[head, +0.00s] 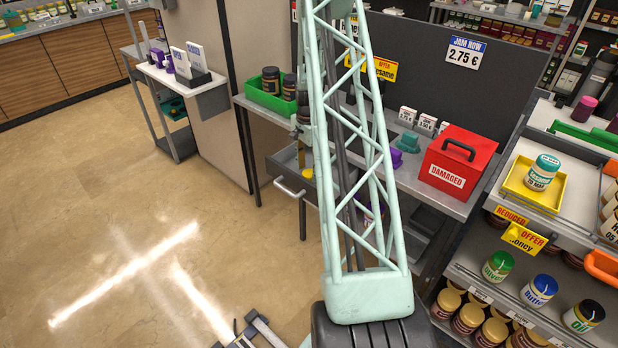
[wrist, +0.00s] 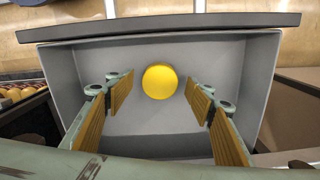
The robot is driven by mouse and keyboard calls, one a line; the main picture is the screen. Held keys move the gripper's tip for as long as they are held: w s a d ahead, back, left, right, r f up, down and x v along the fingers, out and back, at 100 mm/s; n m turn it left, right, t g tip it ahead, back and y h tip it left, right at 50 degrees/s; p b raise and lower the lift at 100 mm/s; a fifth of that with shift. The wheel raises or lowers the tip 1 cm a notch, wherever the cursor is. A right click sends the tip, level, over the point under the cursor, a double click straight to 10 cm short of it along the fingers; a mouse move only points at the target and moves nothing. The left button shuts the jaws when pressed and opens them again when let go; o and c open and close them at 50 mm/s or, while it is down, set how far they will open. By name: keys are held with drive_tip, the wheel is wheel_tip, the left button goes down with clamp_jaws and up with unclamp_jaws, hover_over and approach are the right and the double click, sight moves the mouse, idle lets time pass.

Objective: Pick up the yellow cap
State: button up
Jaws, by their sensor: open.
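The yellow cap (wrist: 160,82) is a round disc lying in an open grey drawer (wrist: 100,60), near the drawer's front wall in the wrist view. My gripper (wrist: 158,101) is open, with its two wood-toned finger pads to the left and right of the cap, apart from it. In the head view a bit of the yellow cap (head: 307,173) shows in the pulled-out drawer (head: 285,175), below my gripper. My arm hides part of the drawer there.
Drawer walls stand close around my fingers. On the counter above are a green tray (head: 268,98) with dark jars and a red box (head: 457,163) marked DAMAGED. A shelf of jars (head: 540,290) stands at right. The floor at left is clear.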

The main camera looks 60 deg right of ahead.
drive_tip(key=shift+f, duration=0.45)
drive_tip(key=shift+c, duration=0.3)
drive_tip(key=c, duration=0.8)
